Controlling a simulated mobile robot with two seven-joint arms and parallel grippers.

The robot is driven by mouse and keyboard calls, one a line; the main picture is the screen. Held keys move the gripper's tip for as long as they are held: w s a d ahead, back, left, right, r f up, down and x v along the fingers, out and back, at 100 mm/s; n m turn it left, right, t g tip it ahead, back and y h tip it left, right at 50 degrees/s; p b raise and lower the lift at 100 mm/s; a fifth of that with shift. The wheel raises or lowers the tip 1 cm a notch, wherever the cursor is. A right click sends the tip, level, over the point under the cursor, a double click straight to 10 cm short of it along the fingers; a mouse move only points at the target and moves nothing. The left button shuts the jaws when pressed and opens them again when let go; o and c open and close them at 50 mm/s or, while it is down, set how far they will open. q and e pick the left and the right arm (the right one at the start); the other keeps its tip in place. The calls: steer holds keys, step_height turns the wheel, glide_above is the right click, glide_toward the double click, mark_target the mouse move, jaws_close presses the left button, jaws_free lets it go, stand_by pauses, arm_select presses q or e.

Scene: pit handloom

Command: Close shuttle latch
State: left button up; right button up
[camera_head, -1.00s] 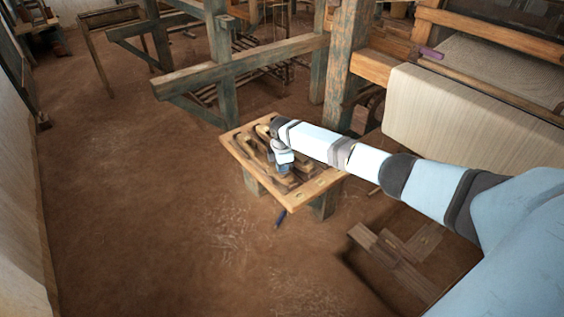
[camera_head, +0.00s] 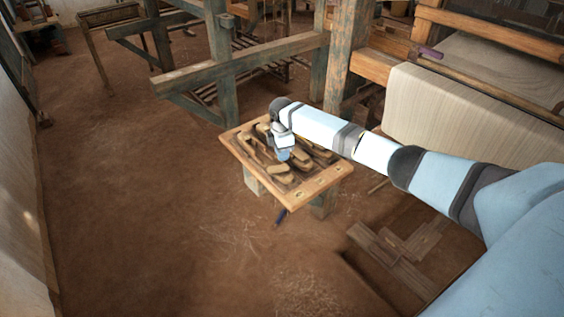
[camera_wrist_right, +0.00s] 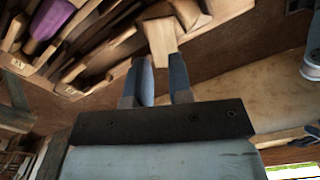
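A low wooden bench with a tray-like top (camera_head: 326,183) stands on the floor in the head view. Several long wooden shuttles (camera_head: 279,174) lie on it. My right gripper (camera_head: 282,156) points down over the bench among them. In the right wrist view its two blue-grey fingers (camera_wrist_right: 162,68) stand apart, with a gap between them. A pale wooden piece (camera_wrist_right: 161,38) lies right at the fingertips; I cannot tell whether they touch it. I cannot make out which part is the latch. My left gripper is not in view.
The loom's wooden posts and beams (camera_head: 240,66) stand behind the bench. Pale cloth (camera_head: 440,112) hangs at the right. A purple-topped piece (camera_wrist_right: 54,18) shows at the upper left of the wrist view. The earthen floor left of the bench is clear.

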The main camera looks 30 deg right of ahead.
step_height(320, 180, up, 7)
steer(key=shift+r, duration=0.15)
steer(key=shift+c, duration=0.3)
steer(key=shift+a, duration=0.1)
jaws_close()
steer(key=s+a+f+t+y, duration=0.2)
steer(key=s+a+f, duration=0.2)
steer(key=a+f, duration=0.1)
steer(key=s+d+m+t, duration=0.1)
steer(key=s+d+t, duration=0.1)
steer(key=s+t, duration=0.5)
steer(key=w+f, duration=0.1)
steer(key=f, duration=0.1)
steer(key=w+a+f+g, duration=0.1)
steer(key=f, duration=0.2)
steer(key=w+a+f+g, duration=0.1)
steer(key=w+f, duration=0.1)
steer(key=f, duration=0.1)
steer(key=shift+w+a+f+y, duration=0.1)
steer(key=shift+f+y, duration=0.15)
steer(key=shift+y, duration=0.05)
steer(key=shift+w+d+b, duration=0.1)
steer(key=shift+w+d, duration=0.15)
steer(key=shift+w, duration=0.35)
steer(key=shift+w+d+b, duration=0.1)
steer(key=shift+w+d, duration=0.1)
steer(key=shift+w, duration=0.45)
steer(key=shift+w+d+b, duration=0.1)
steer(key=shift+w+d, duration=0.15)
steer(key=shift+w, duration=0.35)
